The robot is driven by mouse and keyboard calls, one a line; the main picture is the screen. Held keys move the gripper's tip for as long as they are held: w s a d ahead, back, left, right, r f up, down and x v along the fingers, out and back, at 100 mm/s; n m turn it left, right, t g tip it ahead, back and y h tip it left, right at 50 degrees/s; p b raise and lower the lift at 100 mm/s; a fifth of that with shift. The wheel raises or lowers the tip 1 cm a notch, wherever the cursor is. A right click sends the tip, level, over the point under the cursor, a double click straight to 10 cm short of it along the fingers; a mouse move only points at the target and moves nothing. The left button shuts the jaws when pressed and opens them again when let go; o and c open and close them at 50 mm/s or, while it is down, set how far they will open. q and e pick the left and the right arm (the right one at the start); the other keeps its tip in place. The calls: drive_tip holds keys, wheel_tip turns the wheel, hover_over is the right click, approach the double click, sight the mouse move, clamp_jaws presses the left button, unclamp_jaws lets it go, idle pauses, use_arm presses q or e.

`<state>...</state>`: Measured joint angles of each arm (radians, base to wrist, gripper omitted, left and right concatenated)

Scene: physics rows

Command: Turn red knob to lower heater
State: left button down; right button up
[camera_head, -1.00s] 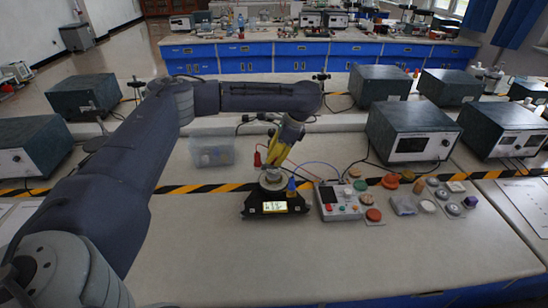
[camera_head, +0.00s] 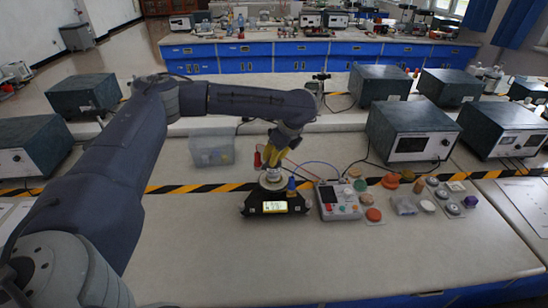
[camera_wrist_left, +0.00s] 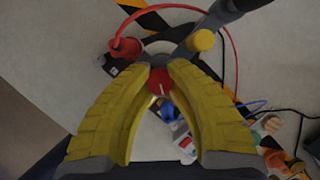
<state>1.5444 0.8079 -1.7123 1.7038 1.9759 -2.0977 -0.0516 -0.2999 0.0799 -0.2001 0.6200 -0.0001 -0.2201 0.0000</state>
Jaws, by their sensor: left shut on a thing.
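The heater (camera_head: 252,206) is a small black unit with a lit display (camera_head: 275,207) on its front and a round pale top plate. It stands on the bench near the middle of the head view. My left gripper (camera_head: 271,172) points down over it, with yellow fingers. In the left wrist view the red knob (camera_wrist_left: 160,83), with a white mark, sits between the fingertips of my left gripper (camera_wrist_left: 160,72), which is shut on it. The fingers hide the knob in the head view. My right gripper is not in view.
A red plug (camera_wrist_left: 125,47) with a red cable is close beside the fingers. A grey control box (camera_head: 337,201) stands right of the heater, with loose coloured knobs beyond. A clear bin (camera_head: 212,151) is behind left. The front bench is clear.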

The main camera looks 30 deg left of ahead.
use_arm(q)
drive_tip(key=shift+w+a, duration=0.1)
idle(0.3)
drive_tip(key=c, duration=1.4)
unclamp_jaws()
drive_tip(key=v, duration=1.2)
